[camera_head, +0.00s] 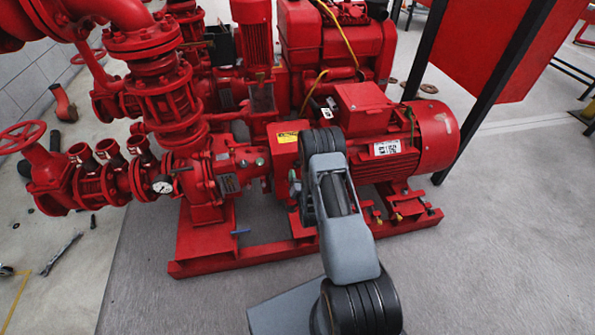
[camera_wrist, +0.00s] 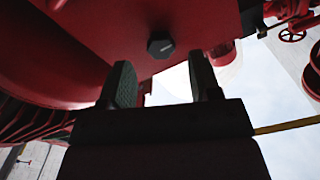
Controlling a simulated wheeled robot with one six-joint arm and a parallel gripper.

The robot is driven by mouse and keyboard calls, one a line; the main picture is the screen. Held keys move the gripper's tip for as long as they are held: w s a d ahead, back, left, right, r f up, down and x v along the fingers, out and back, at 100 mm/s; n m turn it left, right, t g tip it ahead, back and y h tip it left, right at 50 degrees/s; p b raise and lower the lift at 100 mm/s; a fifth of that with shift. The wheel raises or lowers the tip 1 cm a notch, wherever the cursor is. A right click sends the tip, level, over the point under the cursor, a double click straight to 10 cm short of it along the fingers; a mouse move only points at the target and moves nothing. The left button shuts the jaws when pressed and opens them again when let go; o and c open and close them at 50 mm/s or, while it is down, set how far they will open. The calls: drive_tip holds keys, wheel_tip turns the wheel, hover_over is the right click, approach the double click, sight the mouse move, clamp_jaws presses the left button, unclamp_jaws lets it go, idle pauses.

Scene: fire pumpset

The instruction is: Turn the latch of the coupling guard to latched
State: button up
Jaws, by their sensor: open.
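The coupling guard (camera_head: 285,142) is a red box with a yellow label, between the pump and the red motor in the head view. In the wrist view its red face (camera_wrist: 95,25) appears to fill the upper part. A dark hexagonal knob with a pale line, apparently the latch (camera_wrist: 160,45), sits on that face. My gripper (camera_wrist: 161,65) is open, its two dark fingers apart below the knob in the picture. The knob appears between the lines of the fingertips; I cannot tell whether they touch it. In the head view my arm hides the gripper and latch.
The red motor (camera_head: 436,135) stands right of the guard, and the pump with a pressure gauge (camera_head: 162,187) stands left. A red base rail (camera_head: 240,262) runs along the front. A wrench (camera_head: 62,253) lies on the left floor. The floor at right (camera_head: 510,230) is clear.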

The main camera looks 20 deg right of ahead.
sight(297, 167)
drive_tip(key=shift+w+d+b, duration=0.2)
drive_tip(key=shift+w, duration=0.8)
drive_tip(key=shift+w+d+b, duration=0.15)
drive_tip(key=shift+w+d, duration=0.05)
drive_tip(key=shift+w, duration=0.8)
drive_tip(key=shift+c, duration=0.2)
drive_tip(key=c, duration=0.9)
